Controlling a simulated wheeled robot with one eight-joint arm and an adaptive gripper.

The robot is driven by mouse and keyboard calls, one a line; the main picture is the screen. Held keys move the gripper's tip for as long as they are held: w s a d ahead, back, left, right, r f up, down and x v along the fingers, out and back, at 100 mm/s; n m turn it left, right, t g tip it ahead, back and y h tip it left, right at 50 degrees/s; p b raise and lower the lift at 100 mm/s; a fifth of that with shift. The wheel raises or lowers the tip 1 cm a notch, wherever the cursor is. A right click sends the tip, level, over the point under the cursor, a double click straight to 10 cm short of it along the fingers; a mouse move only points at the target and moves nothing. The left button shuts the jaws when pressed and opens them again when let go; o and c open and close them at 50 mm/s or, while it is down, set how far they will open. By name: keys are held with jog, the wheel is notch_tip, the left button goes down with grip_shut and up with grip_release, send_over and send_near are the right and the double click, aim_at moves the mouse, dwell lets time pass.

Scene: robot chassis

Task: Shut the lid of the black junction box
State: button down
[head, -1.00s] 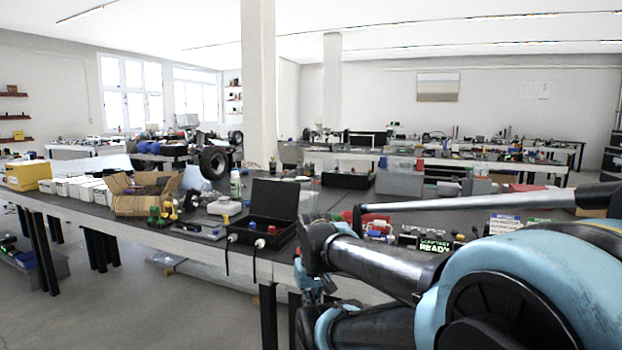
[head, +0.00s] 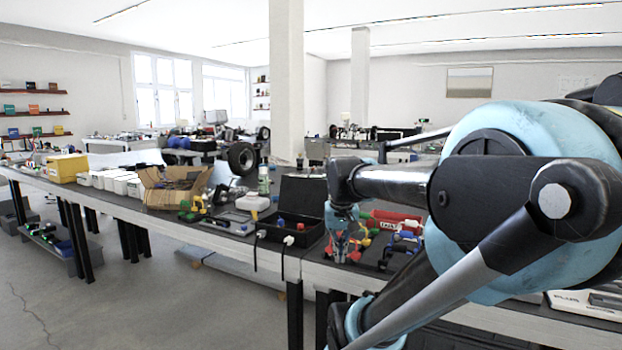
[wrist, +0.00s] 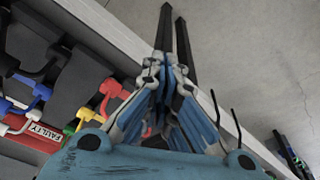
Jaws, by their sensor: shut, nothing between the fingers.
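The black junction box (head: 318,237) stands on the workbench in the middle of the head view. Its black lid (head: 303,194) is open and stands up at the back of the box. Small blue and red parts show inside, and two white plugs with black cables are at its front. My gripper (head: 345,252) is shut and empty, pointing down just right of the box in the head view. In the wrist view my gripper (wrist: 168,70) fills the middle. Two thin cables hang past the bench edge there, and the box itself cannot be made out.
A grey device with a white piece (head: 252,202), an open cardboard box (head: 175,190) and a yellow box (head: 67,168) are to the left. The bench edge and open floor (head: 130,300) are in front.

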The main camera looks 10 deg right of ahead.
jog(key=w+r+m, duration=0.1)
jog(key=w+r, duration=0.6)
jog(key=w, duration=0.4)
jog(key=w+r+m+h, duration=0.15)
jog(key=w+r, duration=0.45)
jog(key=w, duration=0.6)
jog(key=w+r+m+y, duration=0.1)
jog(key=w+r+m, duration=0.1)
jog(key=w+r, duration=0.7)
jog(key=w+f+m, duration=0.1)
jog(key=w+m, duration=0.1)
jog(key=w, duration=1.4)
jog(key=shift+n+h, duration=0.25)
jog(key=shift+h, duration=0.2)
jog(key=x, duration=0.8)
jog(key=shift+w+d+f, duration=0.15)
jog(key=shift+f, duration=0.1)
jog(key=shift+s+a+f, duration=0.25)
jog(key=shift+s+a, duration=0.5)
jog(key=shift+s, duration=0.25)
jog(key=shift+s+a, duration=0.4)
jog(key=shift+s, duration=0.15)
